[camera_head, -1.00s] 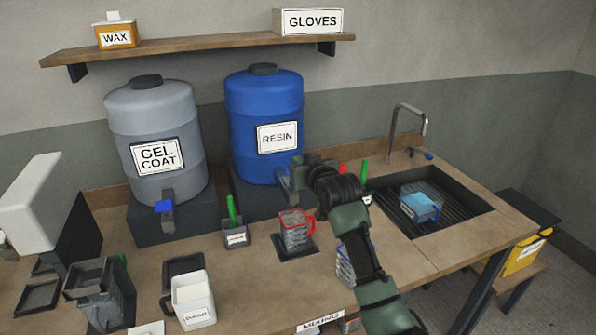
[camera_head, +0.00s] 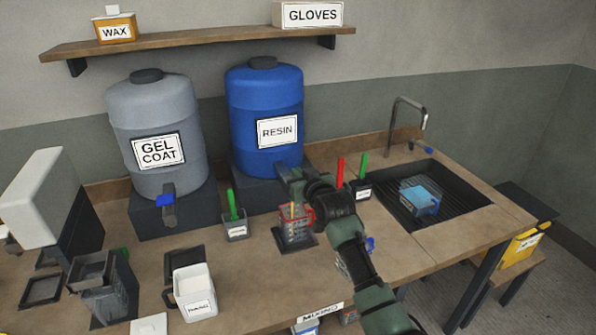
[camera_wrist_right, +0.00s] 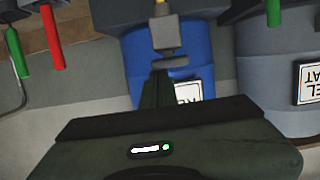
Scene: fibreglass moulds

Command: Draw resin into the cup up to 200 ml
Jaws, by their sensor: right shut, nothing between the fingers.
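The blue resin drum (camera_head: 264,100) stands on a dark block, its tap mostly hidden behind my right gripper (camera_head: 288,180). In the right wrist view, the grey tap (camera_wrist_right: 165,35) is just beyond the shut, empty fingers (camera_wrist_right: 157,82); I cannot tell whether they touch it. A thin amber streak (camera_head: 293,211) shows below the tap, over the clear, red-trimmed cup (camera_head: 299,232); it looks like flowing resin. The cup stands upright on a dark pad (camera_head: 290,243). The level in it is too small to read. My left gripper is not in view.
A grey gel coat drum (camera_head: 155,125) stands left. Small pots with a green stick (camera_head: 232,205) and red and green sticks (camera_head: 363,168) flank the cup. My right forearm partly covers a blue-trimmed cup. A white tub (camera_head: 193,290) is front left; the sink (camera_head: 450,180) is right.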

